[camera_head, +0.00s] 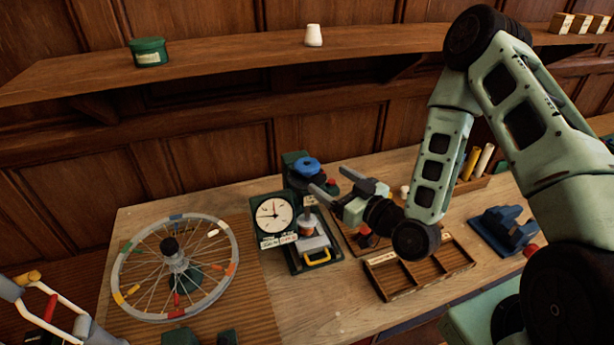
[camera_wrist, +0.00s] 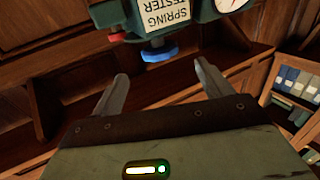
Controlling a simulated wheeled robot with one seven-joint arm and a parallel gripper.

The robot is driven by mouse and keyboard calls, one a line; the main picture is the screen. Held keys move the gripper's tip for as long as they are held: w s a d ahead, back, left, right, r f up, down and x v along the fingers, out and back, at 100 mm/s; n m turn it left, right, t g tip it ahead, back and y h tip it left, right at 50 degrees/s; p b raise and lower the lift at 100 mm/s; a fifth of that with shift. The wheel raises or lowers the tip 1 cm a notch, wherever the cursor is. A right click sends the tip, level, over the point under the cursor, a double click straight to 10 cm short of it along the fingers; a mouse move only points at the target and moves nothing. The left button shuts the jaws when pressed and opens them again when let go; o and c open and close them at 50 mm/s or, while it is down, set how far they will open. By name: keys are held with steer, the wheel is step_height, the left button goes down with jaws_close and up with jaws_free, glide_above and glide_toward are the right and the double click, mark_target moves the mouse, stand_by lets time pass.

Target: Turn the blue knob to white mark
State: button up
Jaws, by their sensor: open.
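The blue knob (camera_head: 306,167) sits on top of the green spring tester (camera_head: 294,186), above its round white dial (camera_head: 271,214). In the wrist view, the blue knob (camera_wrist: 158,52) shows upside down, ahead of and between the fingertips, with the "SPRING TESTER" label (camera_wrist: 168,14) beside it. My gripper (camera_head: 330,180) is open and empty, to the right of the knob and apart from it. Its two fingers also show in the wrist view (camera_wrist: 161,74). I cannot make out a white mark by the knob in either view.
A red knob (camera_wrist: 116,37) sticks out beside the blue one. A spoked wheel (camera_head: 140,300) lies to the left. A compartmented wooden tray (camera_head: 420,272) and a blue block-like fixture (camera_head: 505,228) are to the right. A shelf (camera_head: 230,74) runs behind.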

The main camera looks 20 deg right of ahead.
mark_target(299, 159)
steer(key=b, duration=0.1)
steer(key=w+b, duration=0.2)
steer(key=shift+a+f, duration=0.3)
steer(key=shift+a, duration=0.05)
steer(key=w+b, duration=0.1)
steer(key=b, duration=0.2)
steer(key=shift+a, duration=0.3)
steer(key=p+x, duration=0.1)
steer(key=x, duration=0.1)
steer(key=r+p+x, duration=0.1)
steer(key=p+x, duration=0.1)
steer(key=shift+w+a, duration=0.1)
steer(key=shift+w, duration=0.1)
steer(key=shift+w+a+f, duration=0.2)
steer(key=shift+w+a, duration=0.05)
steer(key=shift+w, duration=0.4)
steer(key=c, duration=1)
